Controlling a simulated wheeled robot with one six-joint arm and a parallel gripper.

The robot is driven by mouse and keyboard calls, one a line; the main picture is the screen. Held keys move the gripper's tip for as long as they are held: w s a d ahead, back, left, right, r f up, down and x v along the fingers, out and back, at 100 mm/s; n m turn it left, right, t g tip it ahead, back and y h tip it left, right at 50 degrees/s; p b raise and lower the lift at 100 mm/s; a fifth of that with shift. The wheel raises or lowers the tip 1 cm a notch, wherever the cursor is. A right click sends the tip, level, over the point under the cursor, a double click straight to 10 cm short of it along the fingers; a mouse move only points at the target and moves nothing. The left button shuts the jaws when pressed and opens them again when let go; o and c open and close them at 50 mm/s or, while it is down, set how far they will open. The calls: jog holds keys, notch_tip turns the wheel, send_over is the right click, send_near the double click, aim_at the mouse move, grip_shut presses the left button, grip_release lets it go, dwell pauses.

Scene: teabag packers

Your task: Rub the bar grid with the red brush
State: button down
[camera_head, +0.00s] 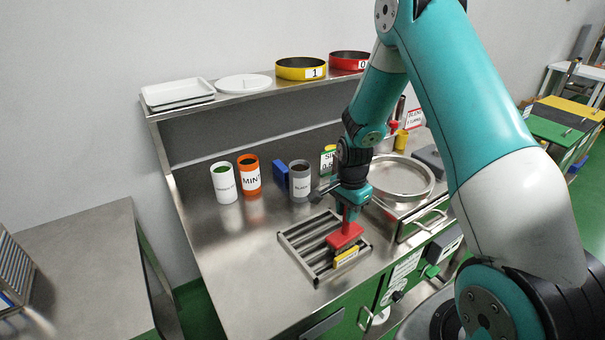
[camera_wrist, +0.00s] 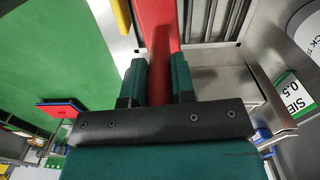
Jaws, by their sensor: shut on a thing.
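The red brush (camera_head: 346,235) stands upright over the right part of the bar grid (camera_head: 302,246), its red head at the grid's bars. I cannot tell whether it touches them. My gripper (camera_head: 350,203) is shut on the brush's red handle. In the wrist view the red handle (camera_wrist: 160,45) runs between the two teal fingers of my gripper (camera_wrist: 159,80). Some bars of the grid (camera_wrist: 210,20) show beside it there. The bars under the brush head are hidden.
White can (camera_head: 225,183), orange MINT can (camera_head: 249,175), blue box (camera_head: 280,174) and grey can (camera_head: 299,181) stand behind the grid. A round sieve (camera_head: 432,180) is right of my gripper. The counter's left is clear.

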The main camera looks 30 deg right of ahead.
jog(key=shift+w+r+p, duration=0.1)
jog(key=shift+r+p, duration=2.15)
jog(key=shift+r, duration=1.7)
